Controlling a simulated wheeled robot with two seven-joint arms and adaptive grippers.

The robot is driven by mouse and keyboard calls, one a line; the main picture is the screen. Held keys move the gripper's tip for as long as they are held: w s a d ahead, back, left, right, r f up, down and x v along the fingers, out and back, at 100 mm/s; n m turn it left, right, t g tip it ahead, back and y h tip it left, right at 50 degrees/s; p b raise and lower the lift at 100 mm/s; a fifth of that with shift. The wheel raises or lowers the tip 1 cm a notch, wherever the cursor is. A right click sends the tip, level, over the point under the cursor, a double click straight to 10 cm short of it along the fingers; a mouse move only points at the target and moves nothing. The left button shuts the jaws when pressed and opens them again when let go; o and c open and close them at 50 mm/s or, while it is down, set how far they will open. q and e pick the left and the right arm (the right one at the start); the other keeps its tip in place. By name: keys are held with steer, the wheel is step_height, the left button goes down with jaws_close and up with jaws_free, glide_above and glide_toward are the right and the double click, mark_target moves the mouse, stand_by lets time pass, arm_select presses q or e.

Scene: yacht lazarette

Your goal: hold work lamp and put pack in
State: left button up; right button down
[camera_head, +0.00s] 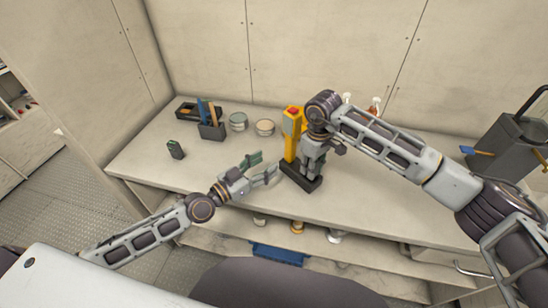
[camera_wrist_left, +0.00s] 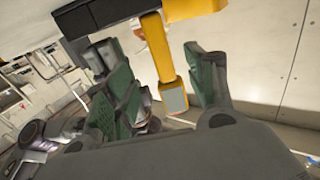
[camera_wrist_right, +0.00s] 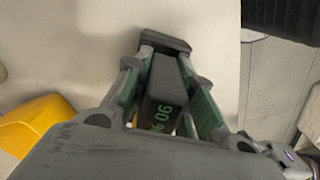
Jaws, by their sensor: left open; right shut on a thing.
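The yellow work lamp (camera_head: 291,140) stands upright on the bench, with a red top and a dark base (camera_head: 301,180). Its yellow post also shows in the left wrist view (camera_wrist_left: 158,55). My left gripper (camera_head: 266,168) is open just left of the lamp; in its wrist view the post appears between the spread green-padded fingers, without clear contact. My right gripper (camera_head: 312,172) points down beside the post, shut on a dark pack (camera_wrist_right: 163,95) marked "90 %" in green. The pack is over the dark base; the head view hides it, and I cannot tell whether it touches.
Another small dark block with a green face (camera_head: 175,149) stands at the bench's left. Behind it are a tool holder (camera_head: 212,131) and two round tins (camera_head: 238,121) (camera_head: 265,127). A grey bin (camera_head: 510,140) stands at right. The front-left bench is clear.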

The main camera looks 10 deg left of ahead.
mark_target(287, 150)
arm_select(q)
steer(key=shift+w+d, duration=0.1)
steer(key=shift+w, duration=0.1)
steer(key=shift+x, duration=5.8)
jaws_close()
